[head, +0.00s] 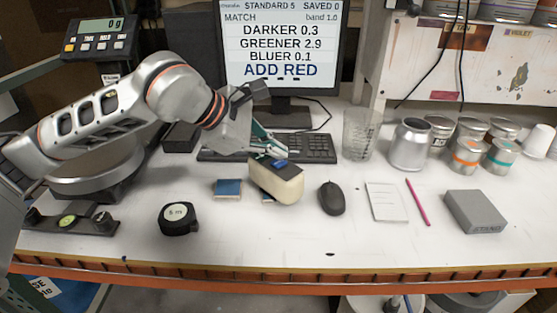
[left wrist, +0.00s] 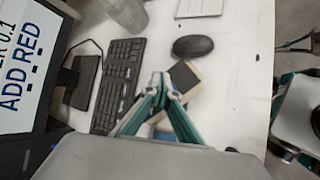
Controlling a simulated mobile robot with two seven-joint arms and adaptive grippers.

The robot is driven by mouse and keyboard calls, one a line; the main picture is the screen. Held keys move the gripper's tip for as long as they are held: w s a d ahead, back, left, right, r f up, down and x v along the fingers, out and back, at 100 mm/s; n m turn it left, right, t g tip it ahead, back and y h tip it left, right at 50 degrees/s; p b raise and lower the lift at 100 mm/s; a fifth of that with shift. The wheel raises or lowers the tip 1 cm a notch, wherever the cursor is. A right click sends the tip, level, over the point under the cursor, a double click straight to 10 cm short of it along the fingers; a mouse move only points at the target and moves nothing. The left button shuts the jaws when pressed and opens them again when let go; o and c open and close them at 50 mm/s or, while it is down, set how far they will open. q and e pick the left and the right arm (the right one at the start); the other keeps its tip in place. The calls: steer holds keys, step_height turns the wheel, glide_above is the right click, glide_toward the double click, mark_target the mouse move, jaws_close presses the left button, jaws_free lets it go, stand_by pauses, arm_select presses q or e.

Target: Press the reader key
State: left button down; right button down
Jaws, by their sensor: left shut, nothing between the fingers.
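The reader is a cream block (head: 277,186) with a dark top, standing on the table in the middle of the head view. Its blue key (head: 281,163) shows on the dark top. My left gripper (head: 283,154) is shut and empty, its tips right at the key's far side; I cannot tell whether they touch.
A keyboard (head: 310,148) and monitor (head: 279,50) stand behind the reader. A blue pad (head: 228,188) and tape measure (head: 179,218) lie left. A mouse (head: 332,198), notepad (head: 387,201) and grey box (head: 476,211) lie right. The front strip is mostly clear.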

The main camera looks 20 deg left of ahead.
mark_target(276, 163)
arm_select(q)
steer(key=shift+r, duration=0.3)
arm_select(e)
steer(key=shift+w+r, duration=0.1)
steer(key=shift+r, duration=0.15)
